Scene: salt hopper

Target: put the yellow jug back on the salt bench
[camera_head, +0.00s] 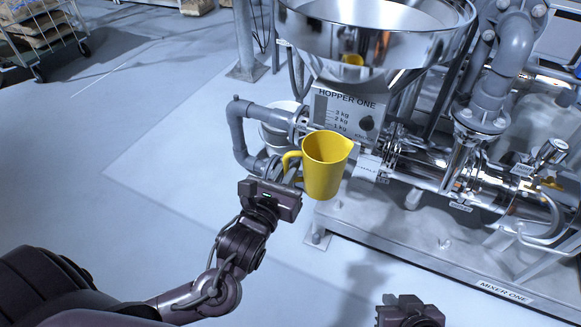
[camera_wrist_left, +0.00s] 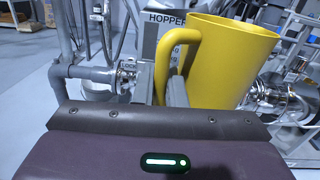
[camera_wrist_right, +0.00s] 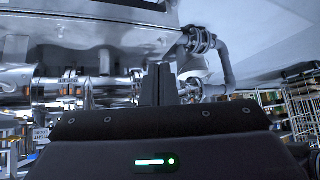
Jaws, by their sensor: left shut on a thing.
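The yellow jug (camera_head: 325,170) is upright in the air in front of the hopper, with its handle toward the left. My left gripper (camera_head: 293,175) is shut on the jug's handle. In the left wrist view the jug (camera_wrist_left: 230,65) fills the upper right and the handle is between the fingers (camera_wrist_left: 168,80). The inside of the jug is too plain to tell what it holds. My right gripper (camera_head: 405,308) is low at the bottom edge of the head view. Its fingers (camera_wrist_right: 158,85) are together and empty in the right wrist view. I cannot make out a salt bench.
The steel hopper (camera_head: 375,35) labelled HOPPER ONE stands behind the jug. Grey pipes (camera_head: 240,130) and a white bucket (camera_head: 275,135) are beside it. The mixer skid (camera_head: 400,235) extends right. A cart with sacks (camera_head: 40,30) is far left. The floor at left is clear.

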